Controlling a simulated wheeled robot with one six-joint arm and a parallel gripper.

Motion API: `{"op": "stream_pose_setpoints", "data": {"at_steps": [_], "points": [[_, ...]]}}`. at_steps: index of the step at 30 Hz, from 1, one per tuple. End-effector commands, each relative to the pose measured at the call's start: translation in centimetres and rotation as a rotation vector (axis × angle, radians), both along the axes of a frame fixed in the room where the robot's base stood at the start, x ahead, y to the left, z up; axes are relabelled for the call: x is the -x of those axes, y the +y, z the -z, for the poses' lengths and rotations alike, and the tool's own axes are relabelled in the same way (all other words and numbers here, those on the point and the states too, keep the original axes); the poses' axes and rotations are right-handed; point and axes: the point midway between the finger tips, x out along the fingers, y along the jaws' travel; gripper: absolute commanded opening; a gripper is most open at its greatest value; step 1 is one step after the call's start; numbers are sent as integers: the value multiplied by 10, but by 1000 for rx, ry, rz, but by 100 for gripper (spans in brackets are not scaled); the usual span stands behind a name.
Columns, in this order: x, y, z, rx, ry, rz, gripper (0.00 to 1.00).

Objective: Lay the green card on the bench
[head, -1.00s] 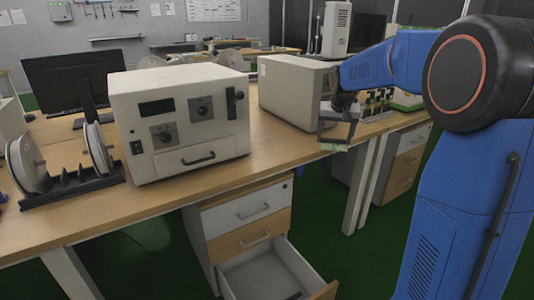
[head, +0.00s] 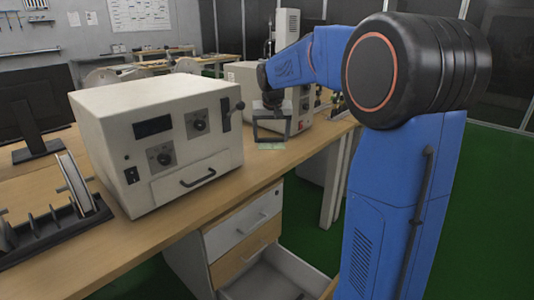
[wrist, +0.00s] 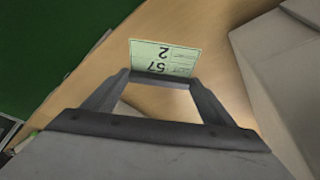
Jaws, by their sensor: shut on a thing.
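The green card (wrist: 165,57) is pale green with dark print, including "57" and "2", upside down in the wrist view. My gripper (wrist: 160,80) is shut on the card's near edge, and the card sticks out past the fingertips. In the head view my gripper (head: 270,143) is at the front part of the bench, right of the big white instrument, with the card (head: 270,146) as a small pale strip below it. The wooden bench top (head: 185,211) lies beneath; the gap between card and bench is hard to judge.
A large white instrument (head: 160,140) stands left of my gripper, and another white box (head: 241,75) stands behind it. A rack with a reel (head: 75,183) is at far left. An open drawer (head: 275,275) juts out below the bench.

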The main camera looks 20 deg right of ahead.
Motion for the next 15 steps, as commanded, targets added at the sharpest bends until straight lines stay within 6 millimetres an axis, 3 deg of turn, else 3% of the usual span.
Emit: {"op": "stream_pose_setpoints", "data": {"at_steps": [15], "points": [[0, 0, 52, -1, 2, 0, 56]]}}
